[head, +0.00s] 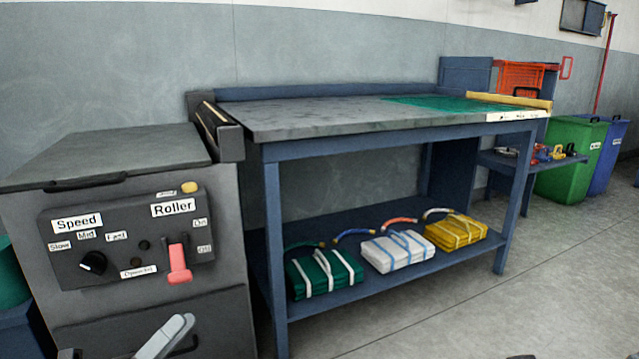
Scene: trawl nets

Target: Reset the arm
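My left gripper (178,324) shows at the bottom left of the head view, as two pale grey fingers lying close together in front of the lower panel of the grey machine (105,158). Nothing shows between the fingers. The rest of my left arm is cut off by the lower edge.
The machine carries a black speed knob (92,263) and a red roller lever (179,263). A blue workbench (272,225) holds green (323,274), white (397,252) and yellow (456,232) net bundles on its lower shelf. Green (570,165) and blue bins (606,158) stand far right.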

